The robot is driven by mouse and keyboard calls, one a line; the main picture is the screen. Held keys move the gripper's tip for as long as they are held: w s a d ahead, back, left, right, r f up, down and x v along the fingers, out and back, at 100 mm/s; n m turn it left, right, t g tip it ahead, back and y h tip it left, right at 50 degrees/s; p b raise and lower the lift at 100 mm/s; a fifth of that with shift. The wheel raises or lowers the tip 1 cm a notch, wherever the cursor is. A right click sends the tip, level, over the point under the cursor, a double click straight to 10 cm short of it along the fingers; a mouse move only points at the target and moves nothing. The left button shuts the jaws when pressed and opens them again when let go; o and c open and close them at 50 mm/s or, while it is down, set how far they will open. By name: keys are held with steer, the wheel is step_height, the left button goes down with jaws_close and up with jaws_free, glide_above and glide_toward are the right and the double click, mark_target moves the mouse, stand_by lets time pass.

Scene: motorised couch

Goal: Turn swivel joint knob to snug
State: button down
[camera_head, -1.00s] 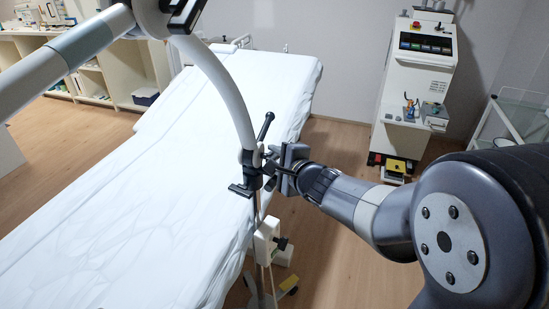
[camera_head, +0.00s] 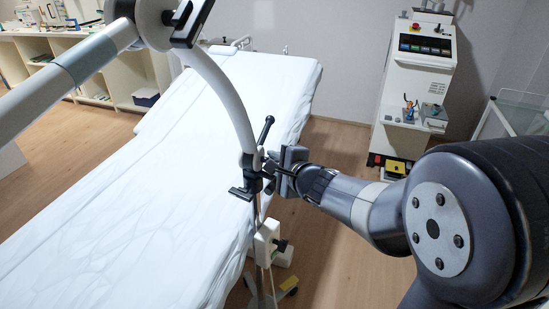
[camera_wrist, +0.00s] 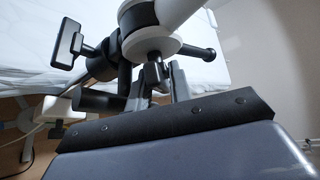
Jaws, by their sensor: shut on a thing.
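The swivel joint (camera_head: 252,165) is a black clamp at the lower end of a curved white arm, beside the couch edge. In the wrist view the joint (camera_wrist: 150,46) has a white collar, with a small dark knob (camera_wrist: 153,73) below it. My gripper (camera_head: 272,168) reaches in from the right and touches the joint's right side. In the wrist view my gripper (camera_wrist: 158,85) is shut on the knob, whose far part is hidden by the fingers. The joint also carries a black T-handle (camera_head: 241,193) and a black lever (camera_head: 266,127).
The white-sheeted couch (camera_head: 130,215) fills the left and centre. A white rail clamp (camera_head: 265,243) sits below the joint. A white equipment cart (camera_head: 418,75) stands at the back right, with a glass-sided trolley (camera_head: 515,120) beside it. Wooden floor is clear between couch and cart.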

steer(key=shift+r+m+g+p, duration=0.35)
steer(key=shift+m+g+p, duration=0.65)
steer(key=shift+p, duration=2.25)
steer(key=shift+f+g+p, duration=0.2)
steer(key=shift+g+p, duration=0.2)
steer(key=shift+p, duration=0.3)
steer(key=shift+f, duration=0.1)
steer(key=c, duration=1.6)
jaws_free()
steer(key=shift+o, duration=0.2)
steer(key=shift+d, duration=0.1)
steer(key=v, duration=1)
steer(key=shift+s+r+p, duration=0.25)
steer(key=shift+p, duration=0.05)
